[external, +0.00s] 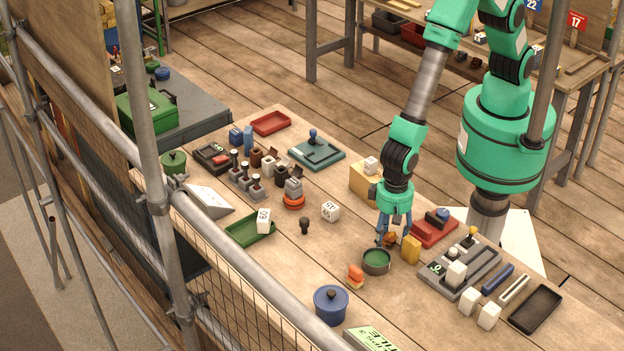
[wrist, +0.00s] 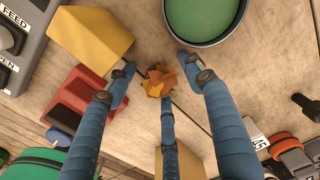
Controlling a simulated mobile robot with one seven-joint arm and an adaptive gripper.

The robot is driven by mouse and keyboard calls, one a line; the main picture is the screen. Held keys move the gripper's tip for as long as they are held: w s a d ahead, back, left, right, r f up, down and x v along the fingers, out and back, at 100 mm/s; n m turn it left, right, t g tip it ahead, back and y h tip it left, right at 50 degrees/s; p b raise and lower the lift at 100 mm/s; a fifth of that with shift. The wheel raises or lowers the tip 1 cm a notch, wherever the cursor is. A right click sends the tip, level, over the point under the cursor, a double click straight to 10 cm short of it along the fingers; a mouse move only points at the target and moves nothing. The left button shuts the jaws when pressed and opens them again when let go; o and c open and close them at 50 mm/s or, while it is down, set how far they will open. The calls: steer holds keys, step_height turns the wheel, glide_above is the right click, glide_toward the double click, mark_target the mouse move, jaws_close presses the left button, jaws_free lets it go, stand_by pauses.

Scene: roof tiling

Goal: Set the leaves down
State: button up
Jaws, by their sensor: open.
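The leaves are a small orange-brown clump (external: 390,240) on the wooden bench, beside a round dark bowl with a green inside (external: 376,261). In the wrist view the leaves (wrist: 160,81) lie between my spread blue fingers, near the tip of the lower finger. My gripper (external: 386,238) is open and low over the bench, around the leaves. I cannot tell whether any finger touches them. The green bowl (wrist: 205,15) shows at the top of the wrist view, apart from the leaves.
A yellow block (external: 411,249) stands close to the right of the leaves, with a red device (external: 434,230) behind it. A grey control panel (external: 460,267) is further right. An orange piece (external: 356,274) and a blue pot (external: 331,304) stand in front. Bench left of the gripper is partly clear.

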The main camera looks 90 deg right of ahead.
mark_target(390, 233)
steer(key=shift+r, duration=0.1)
step_height(390, 233, up, 12)
steer(key=p, duration=0.1)
steer(key=shift+p, duration=0.35)
stand_by(0.3)
stand_by(0.5)
stand_by(0.4)
steer(key=w+d+r+n+t+y, duration=0.1)
steer(key=w+d+r+n, duration=0.15)
steer(key=d+r, duration=1.1)
steer(key=w+d+r+n+t, duration=0.15)
steer(key=w+d+r, duration=0.25)
steer(key=d+r, duration=0.95)
steer(key=s+d+r+n+t, duration=0.1)
steer(key=s+d+r, duration=0.1)
steer(key=s+d, duration=0.3)
steer(key=s+d+r+n+t, duration=0.1)
steer(key=s+d, duration=0.5)
steer(key=d, duration=0.6)
steer(key=s+d+r+n+t+h, duration=0.1)
steer(key=s+d+r+n, duration=0.2)
steer(key=s+d+r, duration=0.2)
steer(key=s+d, duration=0.1)
steer(key=d, duration=0.2)
steer(key=shift+d+r, duration=0.2)
steer(key=shift+d, duration=0.15)
